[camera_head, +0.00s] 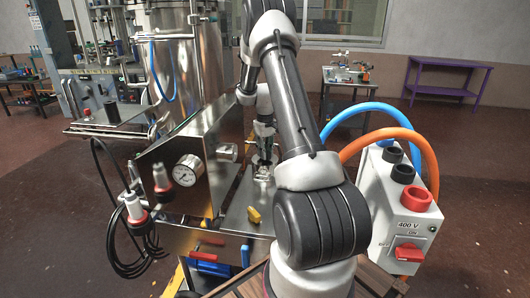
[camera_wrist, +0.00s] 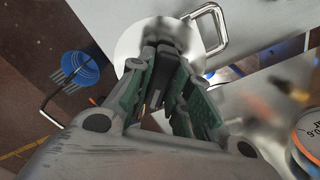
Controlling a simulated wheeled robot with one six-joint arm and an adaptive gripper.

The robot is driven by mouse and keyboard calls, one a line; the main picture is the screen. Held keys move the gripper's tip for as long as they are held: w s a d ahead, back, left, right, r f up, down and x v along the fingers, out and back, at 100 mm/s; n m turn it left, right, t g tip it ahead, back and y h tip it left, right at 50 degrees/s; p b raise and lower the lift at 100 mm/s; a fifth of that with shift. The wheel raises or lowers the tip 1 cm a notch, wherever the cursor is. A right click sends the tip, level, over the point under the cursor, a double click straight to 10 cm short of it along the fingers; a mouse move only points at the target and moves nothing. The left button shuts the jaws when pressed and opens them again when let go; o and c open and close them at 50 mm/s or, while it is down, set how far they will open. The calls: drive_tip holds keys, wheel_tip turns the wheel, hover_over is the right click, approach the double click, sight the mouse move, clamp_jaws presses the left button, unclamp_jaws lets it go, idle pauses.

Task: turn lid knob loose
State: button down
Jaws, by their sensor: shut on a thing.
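My gripper (camera_wrist: 162,58) reaches down to a pale round lid (camera_wrist: 127,43) in the wrist view. Its two green-padded fingers close together on the dark lid knob (camera_wrist: 155,80), which is mostly hidden between them. In the head view my gripper (camera_head: 263,158) is above the flat metal top of the machine, partly hidden by my arm. The knob is too small to make out there. Whether the knob is loose cannot be told.
A bent metal handle (camera_wrist: 214,28) stands beside the lid. A pressure gauge (camera_head: 188,170) is on the steel panel to the left. A yellow piece (camera_head: 253,215) is on the machine's top. A 400 V box (camera_head: 395,215) with blue and orange hoses stands at right.

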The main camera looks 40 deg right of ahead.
drive_tip(key=c, duration=1.3)
unclamp_jaws()
wheel_tip(320, 180, up, 12)
